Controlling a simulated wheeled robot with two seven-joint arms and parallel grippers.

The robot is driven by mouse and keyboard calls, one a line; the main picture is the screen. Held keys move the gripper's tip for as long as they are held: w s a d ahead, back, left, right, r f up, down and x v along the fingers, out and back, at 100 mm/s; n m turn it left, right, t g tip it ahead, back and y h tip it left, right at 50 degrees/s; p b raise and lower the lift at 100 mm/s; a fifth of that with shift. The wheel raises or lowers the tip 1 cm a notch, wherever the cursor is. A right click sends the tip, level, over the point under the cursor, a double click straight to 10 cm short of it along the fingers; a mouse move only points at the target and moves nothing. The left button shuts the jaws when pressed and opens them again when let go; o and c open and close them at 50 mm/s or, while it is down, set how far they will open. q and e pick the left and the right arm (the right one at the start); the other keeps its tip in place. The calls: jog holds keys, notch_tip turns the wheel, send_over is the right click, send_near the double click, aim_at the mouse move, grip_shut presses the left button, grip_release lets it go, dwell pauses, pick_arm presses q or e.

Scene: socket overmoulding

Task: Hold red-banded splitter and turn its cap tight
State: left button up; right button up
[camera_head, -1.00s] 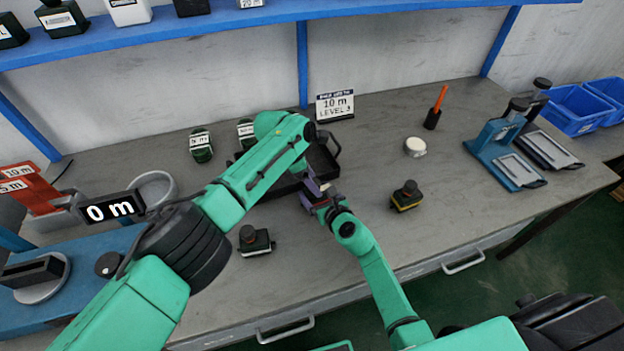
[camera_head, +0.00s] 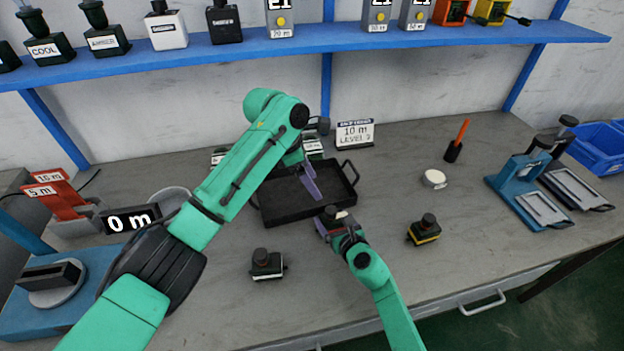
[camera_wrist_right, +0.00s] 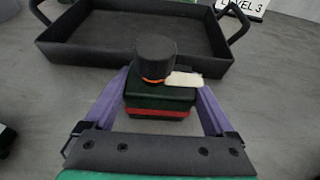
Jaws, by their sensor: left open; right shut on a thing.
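The red-banded splitter (camera_wrist_right: 160,100) is a dark green block with a red band and a black round cap (camera_wrist_right: 155,60) on top. An orange ring shows under the cap, with a pale tab beside it. My right gripper (camera_wrist_right: 160,112) is shut on the splitter's body, holding it upright. In the head view my right gripper (camera_head: 335,222) is just in front of the black tray, the splitter small between its fingers. My left gripper (camera_head: 311,182) is open and empty over the tray, its purple fingers pointing down, apart from the splitter. The left arm partly hides its wrist.
A black two-handled tray (camera_head: 285,214) lies behind the splitter. A white-banded splitter (camera_head: 267,264) and a yellow-banded splitter (camera_head: 424,229) stand in front. A white round puck (camera_head: 434,179) and blue stand (camera_head: 525,190) are to the right. The front right of the table is clear.

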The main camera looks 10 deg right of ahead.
pick_arm(q)
jog(key=m+t+y, duration=0.2)
jog(key=m+t, duration=0.2)
jog(key=m, duration=2.1)
send_near(331, 210)
jog(key=x, duration=0.9)
grip_shut()
